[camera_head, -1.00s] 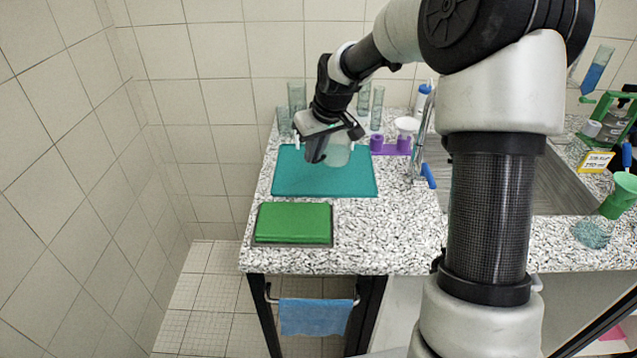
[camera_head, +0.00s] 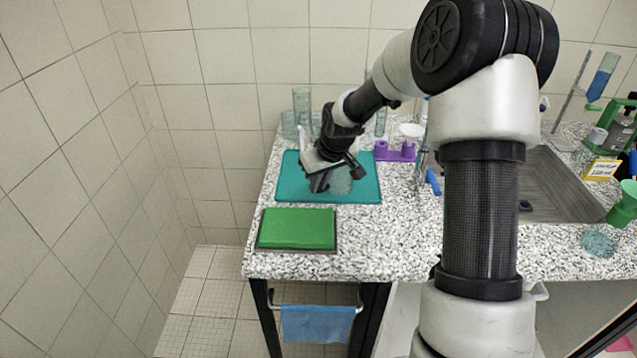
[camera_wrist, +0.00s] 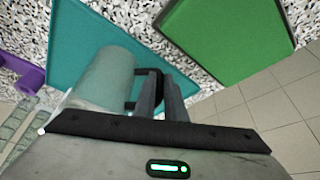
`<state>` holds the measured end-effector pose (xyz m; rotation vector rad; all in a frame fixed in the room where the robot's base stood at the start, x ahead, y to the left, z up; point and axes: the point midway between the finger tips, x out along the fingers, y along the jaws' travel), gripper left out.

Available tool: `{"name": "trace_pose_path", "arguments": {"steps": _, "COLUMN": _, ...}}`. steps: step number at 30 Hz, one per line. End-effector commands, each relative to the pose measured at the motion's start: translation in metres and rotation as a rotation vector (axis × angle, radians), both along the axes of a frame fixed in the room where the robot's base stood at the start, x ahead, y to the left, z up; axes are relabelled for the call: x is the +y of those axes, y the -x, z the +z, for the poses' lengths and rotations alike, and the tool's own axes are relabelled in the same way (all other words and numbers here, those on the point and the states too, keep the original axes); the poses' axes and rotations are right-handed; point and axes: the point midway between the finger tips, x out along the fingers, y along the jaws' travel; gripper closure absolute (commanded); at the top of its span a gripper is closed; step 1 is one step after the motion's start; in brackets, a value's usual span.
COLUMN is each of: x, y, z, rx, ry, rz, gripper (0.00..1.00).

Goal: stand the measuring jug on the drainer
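The measuring jug is a pale, translucent cylinder with a dark handle. It shows below my gripper in the head view (camera_head: 341,183) and at left centre in the wrist view (camera_wrist: 103,80). My gripper (camera_wrist: 163,95) has its fingers close together on the jug's handle; it also shows in the head view (camera_head: 335,178). The drainer appears to be the flat teal mat (camera_head: 363,191) on the counter, also in the wrist view (camera_wrist: 75,50). The jug is over the mat's right-middle part. I cannot tell whether its base touches the mat.
A green block on a dark tray (camera_head: 297,229) lies in front of the mat. Clear glassware (camera_head: 302,108) stands behind it. A purple holder (camera_head: 396,152) is at the back right, near the tap and sink (camera_head: 565,185). The mat's left and front parts are bare.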

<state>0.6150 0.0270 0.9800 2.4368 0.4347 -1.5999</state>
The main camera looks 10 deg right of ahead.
Motion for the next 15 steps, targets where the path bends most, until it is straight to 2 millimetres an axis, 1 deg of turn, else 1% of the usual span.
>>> {"name": "trace_pose_path", "arguments": {"steps": 1, "x": 0.0001, "y": 0.0003, "z": -0.0002, "rx": 0.001, "ry": 0.000, "rz": 0.000, "gripper": 0.82}}
{"name": "trace_pose_path", "arguments": {"steps": 3, "x": 0.0001, "y": 0.0004, "z": -0.0003, "rx": 0.001, "ry": -0.001, "rz": 0.000, "gripper": 0.71}}
{"name": "trace_pose_path", "arguments": {"steps": 11, "x": 0.0000, "y": 0.0003, "z": 0.0002, "rx": 0.001, "ry": -0.001, "rz": 0.000, "gripper": 0.71}}
{"name": "trace_pose_path", "arguments": {"steps": 15, "x": -0.0012, "y": 0.0015, "z": 0.0084, "rx": 0.000, "ry": 0.000, "rz": -0.001, "gripper": 0.71}}
